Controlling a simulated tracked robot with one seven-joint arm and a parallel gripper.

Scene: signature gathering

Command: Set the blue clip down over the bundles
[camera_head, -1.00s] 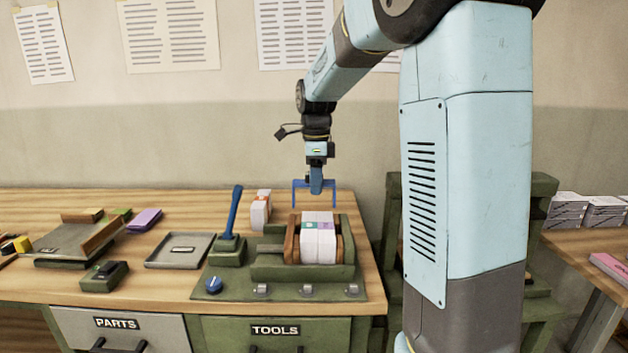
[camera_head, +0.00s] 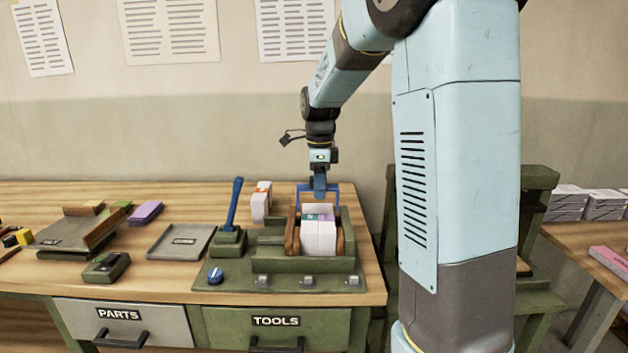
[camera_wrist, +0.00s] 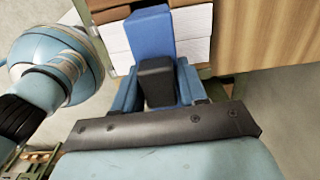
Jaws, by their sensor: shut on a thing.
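The blue clip (camera_head: 333,194) is a wide bracket with legs pointing down, held upright in my gripper (camera_head: 319,193). The clip also shows in the wrist view (camera_wrist: 150,30), lying across white paper stacks. My gripper is shut on the clip's middle. The white bundles (camera_head: 319,237) stand in the green press (camera_head: 300,265) between brown wooden cheeks, with purple and teal bands on top. The clip is at the back of the bundles, close above them; whether it touches them I cannot tell. Its lower legs are partly hidden behind the bundles and cheeks.
A blue lever (camera_head: 233,205) stands upright left of the press. Another white bundle (camera_head: 261,202) stands behind it. A blue knob (camera_head: 215,275) is at the front left. A grey tray (camera_head: 180,243) lies further left. The wall is behind the bench.

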